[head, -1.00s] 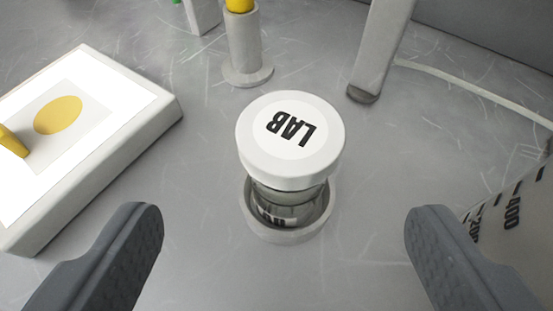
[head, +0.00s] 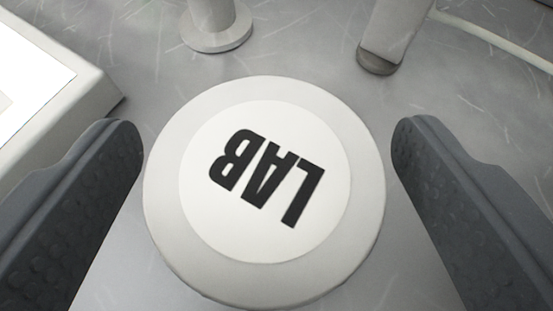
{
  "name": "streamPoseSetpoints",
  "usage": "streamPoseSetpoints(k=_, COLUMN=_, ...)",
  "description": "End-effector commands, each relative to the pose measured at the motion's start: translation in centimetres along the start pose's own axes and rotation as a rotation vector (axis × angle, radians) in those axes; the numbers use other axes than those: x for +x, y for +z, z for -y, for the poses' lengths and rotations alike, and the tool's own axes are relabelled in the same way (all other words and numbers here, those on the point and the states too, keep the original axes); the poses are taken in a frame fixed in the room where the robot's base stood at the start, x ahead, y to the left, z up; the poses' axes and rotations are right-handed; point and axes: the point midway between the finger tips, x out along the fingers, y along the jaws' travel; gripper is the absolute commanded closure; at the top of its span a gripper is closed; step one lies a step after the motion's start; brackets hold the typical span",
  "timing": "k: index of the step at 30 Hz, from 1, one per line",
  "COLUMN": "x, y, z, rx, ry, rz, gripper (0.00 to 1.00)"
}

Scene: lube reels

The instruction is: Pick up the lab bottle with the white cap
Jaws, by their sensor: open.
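The lab bottle's white round cap (head: 265,185) fills the middle of the head view, with "LAB" in black letters that read upside down. The cap hides the glass body and whatever is under it. My gripper (head: 267,140) is open, with one dark grey finger on each side of the cap. A gap of bare surface shows between each fingertip and the cap, so neither finger appears to touch it.
A white panel with a bright face (head: 35,90) lies at the left, close to my left finger. A grey post on a round base (head: 215,25) and a pale leg with a dark foot (head: 390,35) stand beyond the cap. A pale cable (head: 490,38) runs at upper right.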

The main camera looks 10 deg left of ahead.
Motion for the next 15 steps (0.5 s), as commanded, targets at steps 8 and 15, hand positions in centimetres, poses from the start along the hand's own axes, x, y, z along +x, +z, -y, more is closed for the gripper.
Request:
streamPoseSetpoints(k=8, x=2.4, y=0.1, z=0.0, rx=0.001, ry=-0.001, rz=0.002, gripper=0.22)
streamPoseSetpoints(k=15, x=2.4, y=0.1, z=0.0, rx=0.001, ry=-0.001, rz=0.002, gripper=0.31)
